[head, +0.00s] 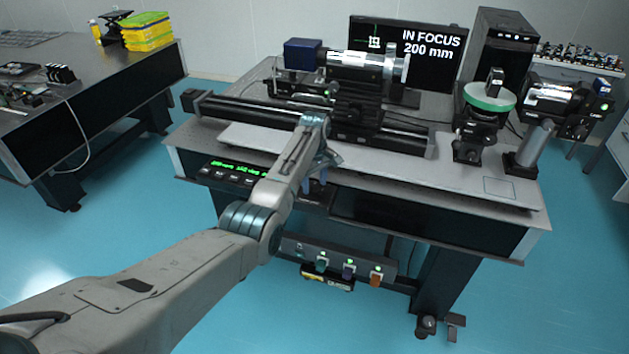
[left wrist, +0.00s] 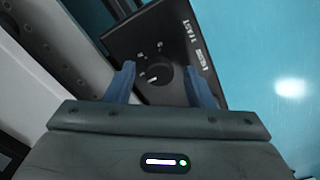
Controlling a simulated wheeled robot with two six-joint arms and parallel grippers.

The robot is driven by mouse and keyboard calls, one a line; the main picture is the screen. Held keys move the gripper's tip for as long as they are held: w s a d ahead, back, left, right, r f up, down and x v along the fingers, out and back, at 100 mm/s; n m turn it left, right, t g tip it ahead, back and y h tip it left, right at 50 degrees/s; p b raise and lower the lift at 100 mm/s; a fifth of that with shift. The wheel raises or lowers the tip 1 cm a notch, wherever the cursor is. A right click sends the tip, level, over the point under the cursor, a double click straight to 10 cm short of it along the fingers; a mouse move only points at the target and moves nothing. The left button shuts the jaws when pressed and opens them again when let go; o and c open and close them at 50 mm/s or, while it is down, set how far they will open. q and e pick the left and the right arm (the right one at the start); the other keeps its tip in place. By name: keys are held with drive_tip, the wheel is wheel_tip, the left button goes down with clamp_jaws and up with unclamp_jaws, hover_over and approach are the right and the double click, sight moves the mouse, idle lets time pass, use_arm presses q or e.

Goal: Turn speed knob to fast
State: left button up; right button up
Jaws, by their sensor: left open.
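The speed knob (left wrist: 158,84) is a dark round dial with a white pointer mark, on a black panel (left wrist: 150,38) with small white marks around the dial and white lettering at its upper right. I cannot read which mark the pointer is at. My left gripper (left wrist: 159,70) is open, with one blue finger on each side of the knob; contact cannot be made out. In the head view the left gripper (head: 316,184) is at the optical table's front edge, and the knob cannot be made out there. My right gripper is not in view.
The optical table (head: 450,190) carries a rail stage, lens mounts and a monitor (head: 430,45) reading "IN FOCUS 200 mm". A control box with a green display (head: 235,168) sits under its front edge, left of my gripper. A socket strip (head: 345,262) is lower down.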

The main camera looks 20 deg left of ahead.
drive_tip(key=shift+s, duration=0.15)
use_arm(q)
drive_tip(key=shift+c, duration=1.3)
drive_tip(key=c, duration=0.7)
drive_tip(key=shift+c, duration=0.2)
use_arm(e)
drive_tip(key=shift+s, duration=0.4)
